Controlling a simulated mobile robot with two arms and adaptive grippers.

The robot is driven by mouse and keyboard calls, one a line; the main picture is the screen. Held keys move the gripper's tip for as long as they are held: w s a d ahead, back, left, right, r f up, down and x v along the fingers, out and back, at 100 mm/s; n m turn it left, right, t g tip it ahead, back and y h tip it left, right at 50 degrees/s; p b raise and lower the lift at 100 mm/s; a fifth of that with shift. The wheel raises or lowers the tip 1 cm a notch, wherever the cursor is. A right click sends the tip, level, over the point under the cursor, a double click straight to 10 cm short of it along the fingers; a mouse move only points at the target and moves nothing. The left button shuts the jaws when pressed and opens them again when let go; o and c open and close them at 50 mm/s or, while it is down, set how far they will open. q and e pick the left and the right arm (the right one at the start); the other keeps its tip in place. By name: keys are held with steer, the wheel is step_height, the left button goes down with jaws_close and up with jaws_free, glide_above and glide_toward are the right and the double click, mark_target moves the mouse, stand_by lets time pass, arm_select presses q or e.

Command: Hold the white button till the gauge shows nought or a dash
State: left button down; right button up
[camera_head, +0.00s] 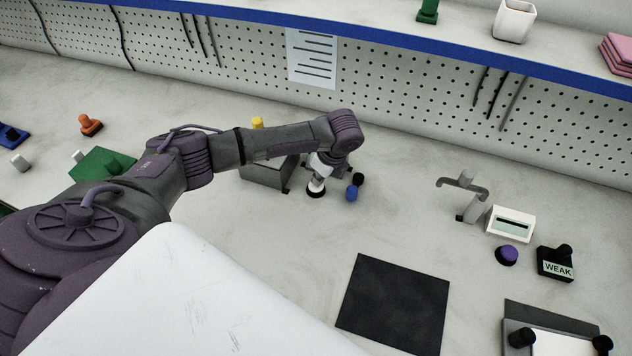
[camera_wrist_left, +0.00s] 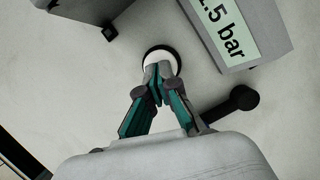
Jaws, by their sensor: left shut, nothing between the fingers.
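The white button (camera_wrist_left: 160,55), a round cap in a black ring, shows in the left wrist view just beyond my fingertips. In the head view the white button (camera_head: 315,188) is low beneath my left gripper (camera_head: 323,163). My left gripper (camera_wrist_left: 158,74) is shut and empty, its tips overlapping the near edge of the button. I cannot tell whether they touch or press it. The gauge (camera_wrist_left: 244,38) is right of the button, its pale display reading "1.5 bar", cut by the picture's edge. In the head view my arm mostly hides the gauge. My right gripper is not in view.
A grey box (camera_head: 266,174) stands left of the button. A black mat (camera_head: 393,304) lies nearer, with clear bench between. A pegboard (camera_head: 250,60) backs the bench.

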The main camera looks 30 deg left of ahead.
arm_select(q)
steer(key=shift+f, duration=0.15)
steer(key=shift+f, duration=0.5)
stand_by(2.4)
step_height(320, 180, up, 6)
steer(key=p, duration=0.7)
steer(key=shift+r, duration=0.1)
